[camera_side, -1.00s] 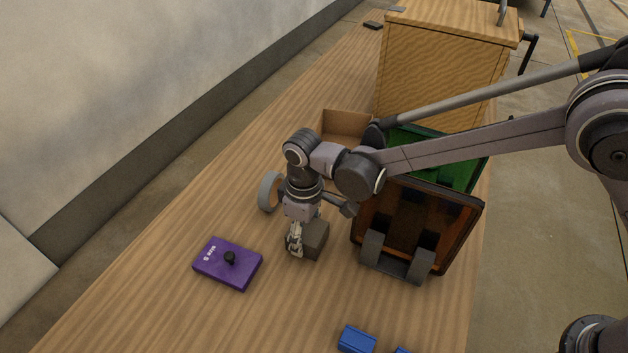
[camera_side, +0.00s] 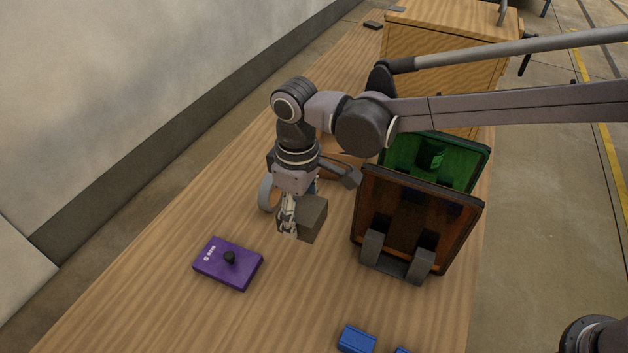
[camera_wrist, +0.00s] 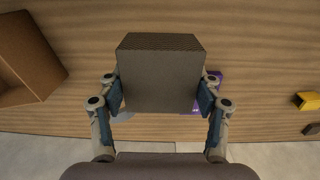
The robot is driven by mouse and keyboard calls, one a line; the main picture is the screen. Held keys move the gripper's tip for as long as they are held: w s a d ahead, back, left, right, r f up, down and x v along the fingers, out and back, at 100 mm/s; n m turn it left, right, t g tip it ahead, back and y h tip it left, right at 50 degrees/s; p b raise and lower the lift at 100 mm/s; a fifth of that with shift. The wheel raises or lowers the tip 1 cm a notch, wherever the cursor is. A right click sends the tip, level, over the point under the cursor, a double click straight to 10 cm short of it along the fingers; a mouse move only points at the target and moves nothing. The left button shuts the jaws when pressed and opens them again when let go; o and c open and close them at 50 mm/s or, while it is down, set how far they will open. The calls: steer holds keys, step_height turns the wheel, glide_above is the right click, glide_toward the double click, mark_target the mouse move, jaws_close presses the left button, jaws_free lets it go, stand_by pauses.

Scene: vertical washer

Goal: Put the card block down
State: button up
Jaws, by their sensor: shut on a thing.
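The card block is a dark grey box (camera_side: 308,218) held at my gripper (camera_side: 288,222) in the side view. In the wrist view the block (camera_wrist: 160,75) sits between the two fingers of my gripper (camera_wrist: 160,92), which are shut on its sides. In the side view the block appears to be raised above the wooden table (camera_side: 190,315). My gripper hides part of the block's left side there.
Blue blocks (camera_side: 356,340) lie at the front. The front-left table is clear.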

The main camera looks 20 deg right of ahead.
steer(key=s+a, duration=0.5)
steer(key=s, duration=0.5)
glide_above(291, 307)
step_height(291, 307, down, 6)
steer(key=shift+r, duration=0.2)
steer(key=shift+f, duration=2.05)
steer(key=shift+f, duration=0.1)
steer(key=o, duration=1)
steer(key=shift+o, duration=0.2)
step_height(291, 307, up, 12)
